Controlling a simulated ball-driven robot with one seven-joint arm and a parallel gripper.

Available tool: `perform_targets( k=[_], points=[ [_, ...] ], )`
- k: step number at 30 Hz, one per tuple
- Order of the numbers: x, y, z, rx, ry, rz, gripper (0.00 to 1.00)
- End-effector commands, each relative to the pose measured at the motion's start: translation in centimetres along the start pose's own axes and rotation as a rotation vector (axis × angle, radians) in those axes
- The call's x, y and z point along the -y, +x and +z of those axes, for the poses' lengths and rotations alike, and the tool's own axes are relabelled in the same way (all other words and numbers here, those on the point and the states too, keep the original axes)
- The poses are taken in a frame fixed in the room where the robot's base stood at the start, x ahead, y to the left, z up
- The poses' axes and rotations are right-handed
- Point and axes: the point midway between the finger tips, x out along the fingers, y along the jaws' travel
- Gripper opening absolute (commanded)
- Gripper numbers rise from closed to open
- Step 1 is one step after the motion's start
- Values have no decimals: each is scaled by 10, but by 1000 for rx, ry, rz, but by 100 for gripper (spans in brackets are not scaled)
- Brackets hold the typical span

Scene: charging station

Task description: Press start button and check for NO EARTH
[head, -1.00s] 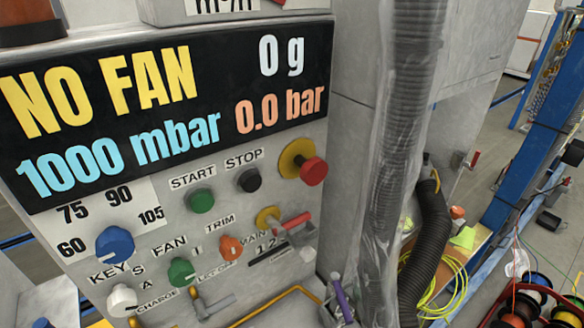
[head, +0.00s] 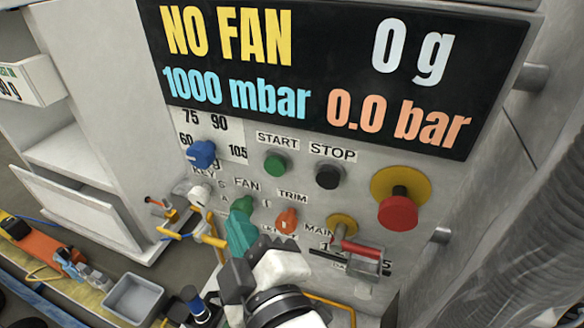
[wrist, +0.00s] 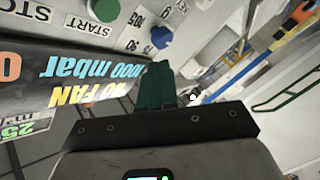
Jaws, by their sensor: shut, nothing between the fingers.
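The green START button (head: 275,164) is on the grey panel, left of the black STOP button (head: 328,176). The START button also shows at the top of the wrist view (wrist: 105,10). The display (head: 330,70) reads NO FAN, 0 g, 1000 mbar and 0.0 bar; NO EARTH does not show. My gripper (head: 239,222), with teal fingers, is shut and empty, below and left of START. It overlaps the lower part of the green FAN knob (head: 242,203); I cannot tell whether they touch. The shut fingers also show in the wrist view (wrist: 157,75).
A red emergency knob (head: 398,210) sticks out at the right. A blue dial (head: 201,154), an orange TRIM knob (head: 287,220) and a red-handled MAIN switch (head: 362,248) surround the area. A grey bin (head: 135,298) stands lower left. A hose (head: 530,220) hangs right.

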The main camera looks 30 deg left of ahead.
Motion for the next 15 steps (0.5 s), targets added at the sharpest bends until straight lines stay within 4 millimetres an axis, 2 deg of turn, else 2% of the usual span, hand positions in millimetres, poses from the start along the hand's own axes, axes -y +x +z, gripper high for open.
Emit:
perform_targets(
  k=[8, 15],
  points=[
    [-3, 4, 4, 3, 0, 1, 0],
    [-16, 22, 18, 4, 0, 2, 0]
  ],
)
